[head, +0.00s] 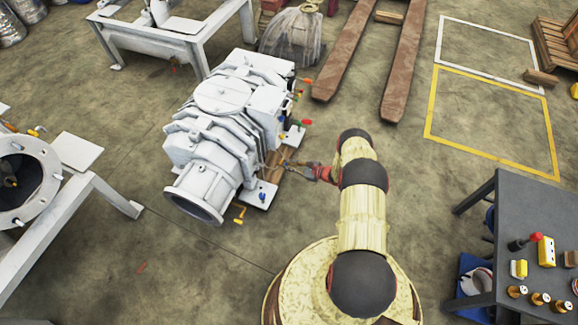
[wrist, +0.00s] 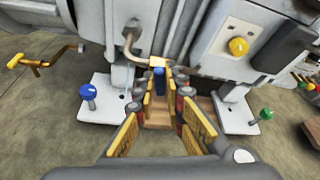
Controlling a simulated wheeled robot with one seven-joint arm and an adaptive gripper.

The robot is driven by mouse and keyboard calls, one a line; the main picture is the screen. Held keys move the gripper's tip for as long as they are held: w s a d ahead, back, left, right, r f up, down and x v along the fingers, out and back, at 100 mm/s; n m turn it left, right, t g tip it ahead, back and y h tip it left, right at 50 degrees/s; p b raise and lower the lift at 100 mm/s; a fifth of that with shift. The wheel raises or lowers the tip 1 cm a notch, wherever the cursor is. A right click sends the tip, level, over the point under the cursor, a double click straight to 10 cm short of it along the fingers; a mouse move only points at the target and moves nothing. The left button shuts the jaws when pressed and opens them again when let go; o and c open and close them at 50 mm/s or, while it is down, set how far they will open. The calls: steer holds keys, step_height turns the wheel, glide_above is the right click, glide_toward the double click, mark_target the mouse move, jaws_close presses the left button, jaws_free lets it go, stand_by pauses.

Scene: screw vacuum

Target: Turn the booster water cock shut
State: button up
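A white pump machine (head: 222,110) stands on the floor left of centre in the head view. In the wrist view a small cock with a blue handle (wrist: 159,71) sits on a brass body at the end of a bent pipe on the machine's side. No label shows, so I cannot be sure it is the booster water cock. My gripper (wrist: 160,92) is open, its yellow-padded fingers to either side of a gap in line with the blue handle. Whether the fingers touch the handle I cannot tell. In the head view my gripper (head: 286,165) is low beside the machine.
A blue knob (wrist: 88,91) and a green knob (wrist: 266,114) stand on the machine's feet, left and right of my gripper. A yellow knob (wrist: 238,46) is on the side. A yellow crank handle (wrist: 30,62) sticks out at left.

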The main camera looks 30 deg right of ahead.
jaws_close()
steer(key=shift+w+d+m+g+y, duration=0.1)
steer(key=shift+m+g+y, duration=0.3)
steer(key=shift+m+y, duration=0.5)
steer(key=shift+m, duration=0.3)
steer(key=shift+o, duration=2.3)
jaws_free()
steer(key=shift+o, duration=0.4)
